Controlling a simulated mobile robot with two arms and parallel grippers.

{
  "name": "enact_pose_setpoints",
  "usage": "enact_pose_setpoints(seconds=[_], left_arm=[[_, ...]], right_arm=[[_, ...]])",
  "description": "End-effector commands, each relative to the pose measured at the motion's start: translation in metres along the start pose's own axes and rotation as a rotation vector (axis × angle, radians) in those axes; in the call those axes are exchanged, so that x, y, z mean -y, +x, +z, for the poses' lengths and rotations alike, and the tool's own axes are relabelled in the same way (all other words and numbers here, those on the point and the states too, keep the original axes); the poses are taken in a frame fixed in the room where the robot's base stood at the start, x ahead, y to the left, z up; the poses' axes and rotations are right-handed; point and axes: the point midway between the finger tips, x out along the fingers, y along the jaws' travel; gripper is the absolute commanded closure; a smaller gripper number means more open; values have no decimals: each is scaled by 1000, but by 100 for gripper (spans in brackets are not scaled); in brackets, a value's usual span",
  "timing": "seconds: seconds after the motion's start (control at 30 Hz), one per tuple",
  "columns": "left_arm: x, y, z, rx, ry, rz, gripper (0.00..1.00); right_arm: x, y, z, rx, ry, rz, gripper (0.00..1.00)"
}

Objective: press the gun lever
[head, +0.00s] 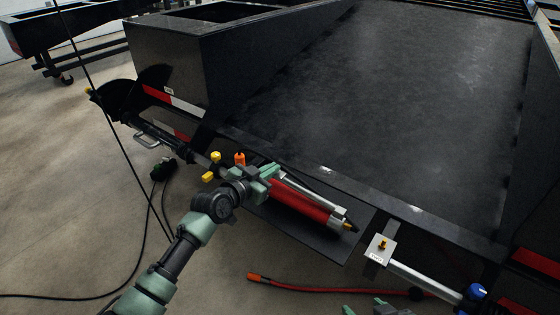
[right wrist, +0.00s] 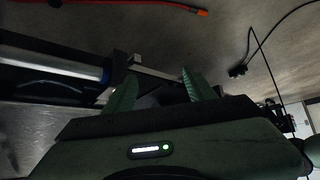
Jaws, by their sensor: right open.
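The gun has a red barrel (head: 298,203) and lies slanted on a dark plate by the trailer's front edge. A silver rod, which looks like the lever (head: 306,189), runs close along its upper side. My left gripper (head: 268,172) is at the gun's upper left end, and its fingers overlap that end. Whether they are closed on it is unclear. My right gripper (head: 364,306) shows only partly at the bottom edge of the head view, apart from the gun. In the right wrist view (right wrist: 157,86) its two green fingers are spread with no object held between them.
The black trailer deck (head: 400,80) fills the upper right. A silver bar (head: 420,279) with a blue-capped end is at lower right. A red hose (head: 330,287) lies on the floor. Orange (head: 240,159) and yellow (head: 215,157) caps stand near my left gripper. Black cables lie at left.

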Motion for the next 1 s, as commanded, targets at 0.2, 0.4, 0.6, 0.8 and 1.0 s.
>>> enact_pose_setpoints(seconds=[0.2,0.4,0.6,0.8,1.0], left_arm=[[1,1,13,15,1,0,100],[1,1,16,20,1,1,100],[0,0,17,23,2,1,100],[1,-1,10,22,3,1,100],[2,-2,-3,17,3,-1,100]], right_arm=[[3,5,-23,-112,-2,-6,45],[3,4,-24,-114,-2,-6,45],[3,4,-23,-108,-2,-6,45],[0,0,1,5,1,0,45],[-6,-15,45,215,6,12,45]])
